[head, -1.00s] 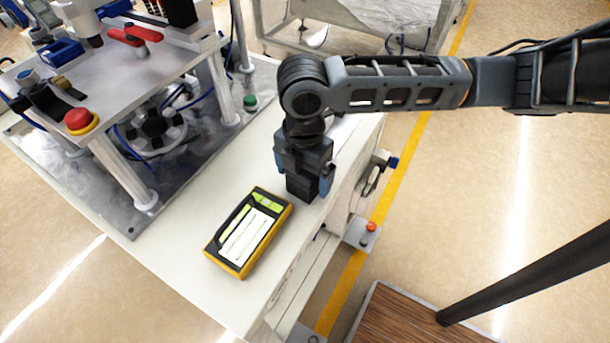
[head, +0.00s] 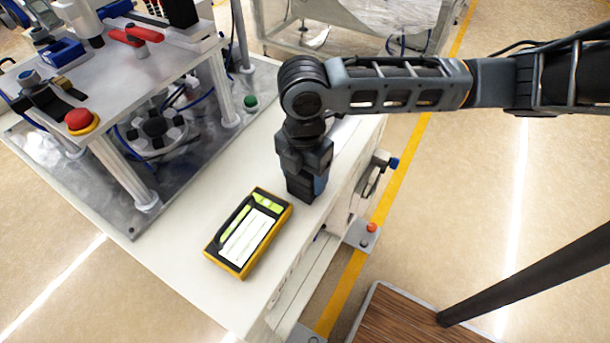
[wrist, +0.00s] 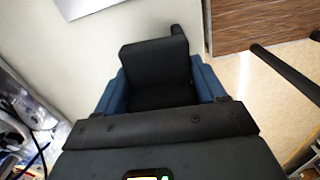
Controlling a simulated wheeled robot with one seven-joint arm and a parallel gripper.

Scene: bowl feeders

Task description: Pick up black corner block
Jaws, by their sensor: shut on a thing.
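The black corner block (wrist: 155,62) fills the middle of the wrist view, between the two blue fingers of my gripper (wrist: 158,92). The fingers press on it from both sides. In the head view the black block (head: 298,190) shows below my gripper (head: 306,180), at the white table top. I cannot tell whether the block touches the table. Its upper part is hidden by the gripper.
A yellow and black handheld device (head: 248,232) lies on the white table (head: 190,235), left of my gripper. A metal fixture (head: 150,60) with a red button (head: 80,121) stands at the left. A wooden surface (head: 400,318) is at the lower right.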

